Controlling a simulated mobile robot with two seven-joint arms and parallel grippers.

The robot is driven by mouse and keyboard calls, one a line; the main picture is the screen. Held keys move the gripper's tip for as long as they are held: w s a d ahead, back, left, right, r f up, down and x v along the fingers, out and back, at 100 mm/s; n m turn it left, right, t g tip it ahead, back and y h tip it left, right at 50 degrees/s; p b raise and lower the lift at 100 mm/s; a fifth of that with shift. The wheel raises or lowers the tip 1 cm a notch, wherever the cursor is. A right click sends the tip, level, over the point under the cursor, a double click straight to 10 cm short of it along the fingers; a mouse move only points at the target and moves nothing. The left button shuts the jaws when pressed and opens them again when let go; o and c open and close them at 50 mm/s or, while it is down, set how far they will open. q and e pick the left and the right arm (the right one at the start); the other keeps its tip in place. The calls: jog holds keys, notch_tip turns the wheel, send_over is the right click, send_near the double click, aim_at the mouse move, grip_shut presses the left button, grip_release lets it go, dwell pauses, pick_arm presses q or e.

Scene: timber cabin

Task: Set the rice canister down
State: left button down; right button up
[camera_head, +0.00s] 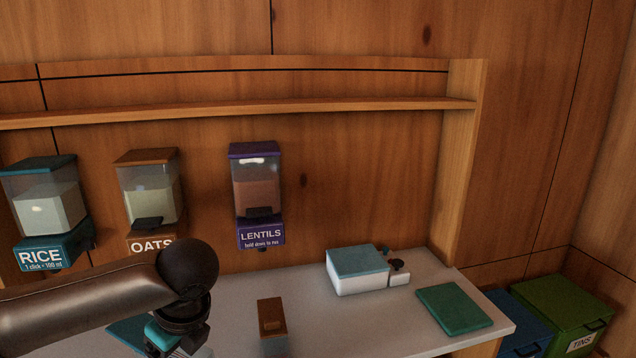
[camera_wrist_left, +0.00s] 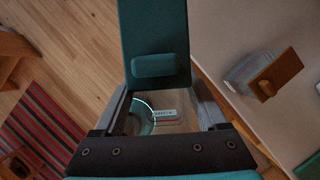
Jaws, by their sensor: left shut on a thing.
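The rice canister is a clear box with a teal lid (camera_wrist_left: 153,30) and small tab. In the wrist view my left gripper (camera_wrist_left: 162,108) is shut on it, with dark fingers on both sides of its clear body. I look into the body and see a round outline and a small pale label. In the head view a teal part (camera_head: 127,331) shows beneath my arm, beside the left gripper (camera_head: 172,343). The canister's base is hidden, so I cannot tell whether it touches the counter (camera_head: 375,318). My right gripper is not in view.
A brown-lidded canister (camera_head: 271,318) stands right of the gripper. Farther right are a white box with teal lid (camera_head: 358,270) and a green board (camera_head: 454,308). Wall dispensers hold rice (camera_head: 46,213), oats (camera_head: 150,195) and lentils (camera_head: 257,190).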

pick_arm(q)
jog(key=n, duration=0.2)
jog(key=s+d+f+n+g+b, duration=0.1)
jog(key=n, duration=0.1)
jog(key=s+d+f+n+g+b, duration=0.1)
jog(key=shift+d+f+n, duration=0.1)
jog(key=shift+d+n, duration=0.1)
jog(key=shift+n, duration=0.2)
jog(key=n+b, duration=0.1)
jog(key=n, duration=0.1)
jog(key=s+d+f+n+g, duration=0.1)
jog(key=n, duration=0.1)
jog(key=s+n+g+b, duration=0.1)
jog(key=n, duration=0.1)
jog(key=shift+d+f+b, duration=0.3)
jog(key=shift+d+f, duration=0.05)
jog(key=shift+d, duration=0.05)
jog(key=shift+s+d+f+n+g+h+b, duration=0.4)
jog(key=shift+s+n+h+b, duration=0.3)
jog(key=shift+n, duration=1.15)
jog(key=shift+s+d+f+n+g+h+b, duration=0.2)
jog(key=shift+s+d+n+g+h+b, duration=0.4)
jog(key=shift+n, duration=1.3)
jog(key=shift+s+d+f+n+g+h+b, duration=0.3)
jog(key=shift+s+n+h+b, duration=0.55)
jog(key=shift+n, duration=1)
jog(key=shift+w, duration=0.1)
